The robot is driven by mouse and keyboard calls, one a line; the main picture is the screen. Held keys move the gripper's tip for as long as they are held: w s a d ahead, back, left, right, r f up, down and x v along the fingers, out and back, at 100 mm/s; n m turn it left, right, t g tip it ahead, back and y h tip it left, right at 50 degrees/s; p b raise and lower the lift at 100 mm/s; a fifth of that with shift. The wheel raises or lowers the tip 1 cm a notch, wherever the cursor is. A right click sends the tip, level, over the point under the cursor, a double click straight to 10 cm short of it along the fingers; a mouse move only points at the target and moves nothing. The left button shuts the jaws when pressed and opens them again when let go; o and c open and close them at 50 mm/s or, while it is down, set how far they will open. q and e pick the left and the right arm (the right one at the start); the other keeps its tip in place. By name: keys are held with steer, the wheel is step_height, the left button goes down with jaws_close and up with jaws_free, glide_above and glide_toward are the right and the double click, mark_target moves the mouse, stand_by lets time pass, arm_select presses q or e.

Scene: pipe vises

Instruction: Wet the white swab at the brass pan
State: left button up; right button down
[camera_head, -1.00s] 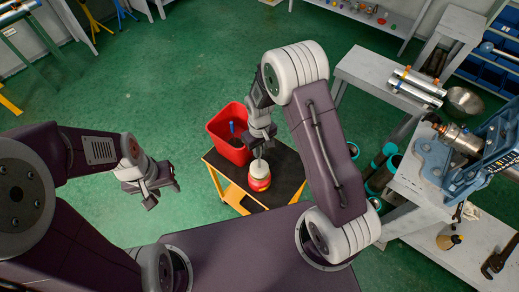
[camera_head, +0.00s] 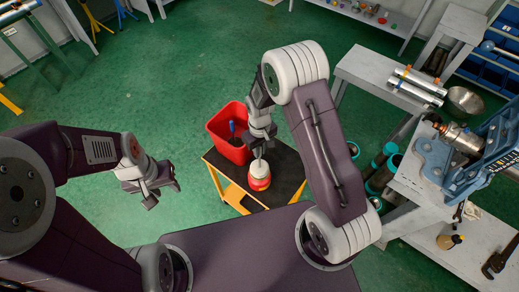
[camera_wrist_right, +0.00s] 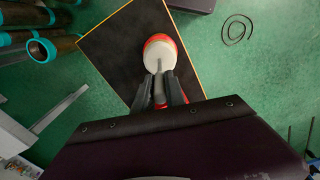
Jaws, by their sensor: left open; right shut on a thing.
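A red can (camera_head: 259,184) with a pale round top stands on the dark-topped cart (camera_head: 285,165). The top (camera_wrist_right: 158,55) looks cream-white rather than brass; I take it for the pan. My right gripper (camera_head: 259,152) points down just above it. In the right wrist view my right gripper (camera_wrist_right: 160,78) is shut on a thin grey stem (camera_wrist_right: 158,67), seemingly the swab's handle, which reaches over the pale top. I cannot make out the white swab head or whether it touches the pan. My left gripper (camera_head: 164,194) is open and empty, left of the cart.
A red bin (camera_head: 226,148) with a blue-handled item inside stands at the cart's back left. At right are a grey bench with pipes (camera_head: 415,88), a metal bowl (camera_head: 465,101) and a blue vise (camera_head: 490,160). Teal-ended pipes stand between cart and bench.

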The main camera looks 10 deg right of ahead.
steer(key=shift+s+f+b, duration=0.1)
steer(key=shift+f+b, duration=0.4)
steer(key=shift+f, duration=0.3)
stand_by(1.4)
steer(key=shift+r, duration=0.1)
step_height(320, 180, up, 7)
steer(key=p, duration=0.6)
stand_by(0.5)
